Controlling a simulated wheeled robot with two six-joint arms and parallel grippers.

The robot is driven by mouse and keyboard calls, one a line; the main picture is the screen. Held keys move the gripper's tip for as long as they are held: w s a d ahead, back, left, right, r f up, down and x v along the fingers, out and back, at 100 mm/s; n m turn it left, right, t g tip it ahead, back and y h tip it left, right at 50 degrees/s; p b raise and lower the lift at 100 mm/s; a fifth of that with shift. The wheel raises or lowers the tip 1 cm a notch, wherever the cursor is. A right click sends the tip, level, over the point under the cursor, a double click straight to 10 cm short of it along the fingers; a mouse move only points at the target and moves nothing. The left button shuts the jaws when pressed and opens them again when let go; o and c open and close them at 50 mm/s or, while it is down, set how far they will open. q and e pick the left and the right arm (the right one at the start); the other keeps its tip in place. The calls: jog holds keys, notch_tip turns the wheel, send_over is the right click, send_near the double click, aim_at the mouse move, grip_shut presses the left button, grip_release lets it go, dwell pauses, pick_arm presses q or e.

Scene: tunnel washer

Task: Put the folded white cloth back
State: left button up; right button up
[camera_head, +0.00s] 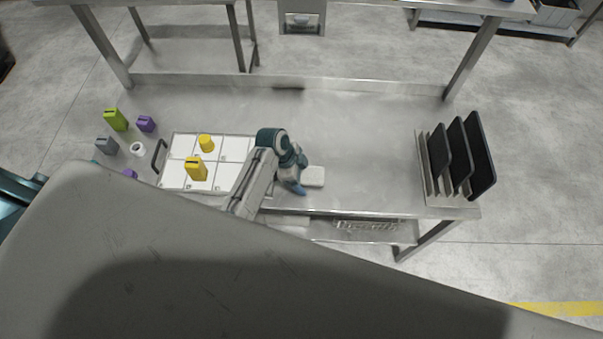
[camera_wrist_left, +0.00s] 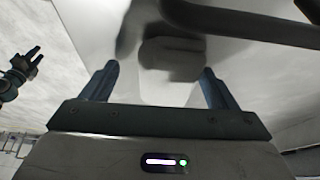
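The folded white cloth (camera_head: 313,176) lies flat on the steel table near its front edge, to the right of the white tray. My left gripper (camera_head: 299,187) is just left of it, pointing down toward the tabletop. A pale rounded block, apparently the cloth (camera_wrist_left: 172,53), shows beyond the fingertips, with a gap. My right gripper (camera_wrist_left: 30,62) shows small at the left of the wrist view, its fingers apart and empty. It is not visible in the head view.
A rack with dark panels (camera_head: 461,157) stands at the right. The table middle is clear.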

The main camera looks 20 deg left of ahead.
pick_arm(q)
jog(key=shift+w+d, duration=0.1)
jog(key=shift+w, duration=0.1)
jog(key=shift+r, duration=0.2)
jog(key=b+v, duration=0.3)
jog(key=v, duration=0.8)
pick_arm(e)
jog(key=shift+s+d+f, duration=0.1)
jog(key=shift+s+f, duration=0.4)
jog(key=shift+f, duration=0.3)
jog(key=shift+s+d+f, duration=0.1)
jog(key=shift+s+f, duration=0.35)
jog(key=shift+f, duration=0.35)
